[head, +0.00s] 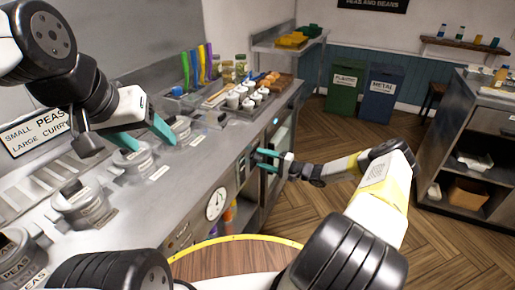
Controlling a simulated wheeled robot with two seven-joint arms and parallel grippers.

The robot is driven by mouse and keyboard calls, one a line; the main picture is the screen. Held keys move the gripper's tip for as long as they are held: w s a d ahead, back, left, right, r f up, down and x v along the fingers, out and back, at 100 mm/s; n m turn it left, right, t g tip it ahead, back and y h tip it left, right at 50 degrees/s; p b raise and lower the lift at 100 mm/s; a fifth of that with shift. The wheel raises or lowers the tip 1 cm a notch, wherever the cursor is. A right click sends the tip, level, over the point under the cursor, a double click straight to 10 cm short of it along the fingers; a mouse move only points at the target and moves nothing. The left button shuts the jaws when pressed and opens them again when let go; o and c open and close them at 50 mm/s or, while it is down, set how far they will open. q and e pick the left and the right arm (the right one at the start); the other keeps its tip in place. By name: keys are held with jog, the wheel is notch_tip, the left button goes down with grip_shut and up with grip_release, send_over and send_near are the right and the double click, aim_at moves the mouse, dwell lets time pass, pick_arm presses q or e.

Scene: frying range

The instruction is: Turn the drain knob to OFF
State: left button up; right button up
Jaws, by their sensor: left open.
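My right gripper (262,159) reaches in from the right to the front panel of the steel range (190,225). Its two teal fingers point left at the panel, beside a dark control area (242,170). I cannot tell whether they touch a knob or hold anything. The drain knob is not clearly made out; it may be hidden by the gripper or too small to tell. My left gripper (148,138) is open above the counter, among lidded metal pots, with its teal fingers apart.
A round dial gauge (215,204) is on the front panel. Lidded pots (84,203) line the counter's left side. A tray of white-topped jars (245,97) stands farther back. Green (345,88) and blue (380,92) bins stand behind. The wooden floor at right is clear.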

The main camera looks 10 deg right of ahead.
jog(key=v, duration=0.7)
jog(key=shift+s+d, duration=0.2)
jog(key=shift+d, duration=0.1)
jog(key=shift+r, duration=0.1)
jog(key=s+a+r+n+g+h, duration=0.2)
jog(key=s+a+r+g, duration=0.15)
jog(key=r, duration=0.35)
jog(key=s+a+r+n+g+h, duration=0.2)
jog(key=s+a+r+n+g, duration=0.15)
jog(key=r, duration=0.45)
jog(key=s+a+r+n+g+h, duration=0.2)
jog(key=s+r+g, duration=0.15)
jog(key=r, duration=0.35)
jog(key=s+d+r+t+h, duration=0.1)
jog(key=s+r+t+h, duration=0.2)
jog(key=s+r, duration=0.5)
jog(key=s+d+r+t+h, duration=0.1)
jog(key=s+r+t+h, duration=0.2)
jog(key=s+r, duration=0.6)
jog(key=s, duration=0.7)
jog(key=shift+r+t+h, duration=0.2)
jog(key=shift+t+h, duration=0.15)
jog(key=shift+h, duration=0.05)
